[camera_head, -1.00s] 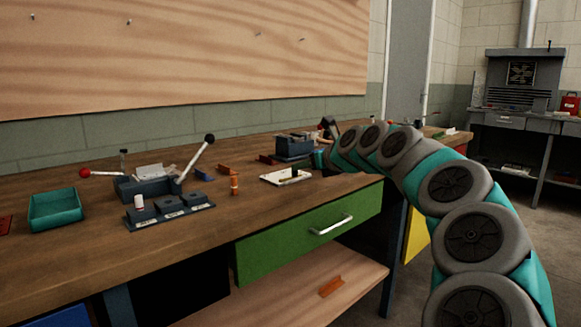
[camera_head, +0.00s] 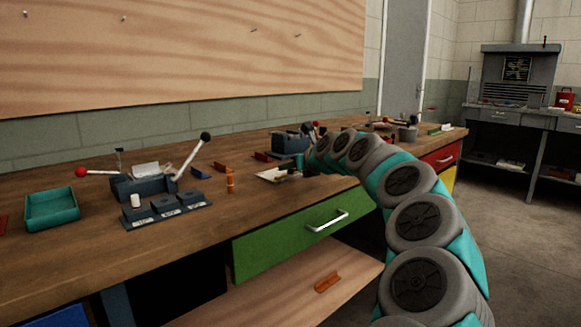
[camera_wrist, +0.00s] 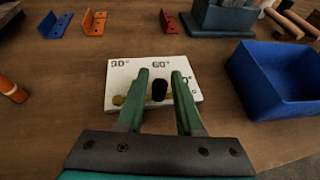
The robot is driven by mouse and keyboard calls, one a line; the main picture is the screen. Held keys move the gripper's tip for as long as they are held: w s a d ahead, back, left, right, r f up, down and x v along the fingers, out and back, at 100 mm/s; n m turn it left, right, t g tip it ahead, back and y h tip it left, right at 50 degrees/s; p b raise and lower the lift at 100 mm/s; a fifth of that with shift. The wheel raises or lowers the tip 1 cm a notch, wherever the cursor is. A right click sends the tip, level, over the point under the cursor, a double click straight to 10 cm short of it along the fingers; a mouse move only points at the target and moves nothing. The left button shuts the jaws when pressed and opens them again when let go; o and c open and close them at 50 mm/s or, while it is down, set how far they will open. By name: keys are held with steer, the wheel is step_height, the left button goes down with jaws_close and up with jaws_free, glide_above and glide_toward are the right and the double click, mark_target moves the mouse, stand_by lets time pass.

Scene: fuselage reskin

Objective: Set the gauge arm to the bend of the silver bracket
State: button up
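The gauge (camera_wrist: 121,75) is a white plate marked 30°, 60° and a partly hidden third number, flat on the bench. It also shows in the head view (camera_head: 268,177), partly behind my arm. A black knob (camera_wrist: 160,90) stands on the plate, and a small brass piece (camera_wrist: 118,100) lies to its left. The gauge arm's exact angle is hidden by my fingers. My gripper (camera_wrist: 160,73) is open above the plate, one green finger on each side of the knob; contact cannot be told. A pale silvery piece (camera_head: 146,169) on the lever tool may be the silver bracket.
A blue bin (camera_wrist: 285,85) stands right of the gauge, a dark blue vise (camera_wrist: 222,17) behind it. Blue (camera_wrist: 55,23), orange (camera_wrist: 94,22) and red (camera_wrist: 169,21) brackets lie behind the plate. An orange cylinder (camera_wrist: 12,88) is at left. A teal tray (camera_head: 52,208) sits farther left.

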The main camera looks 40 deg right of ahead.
jaws_close()
stand_by(1.1)
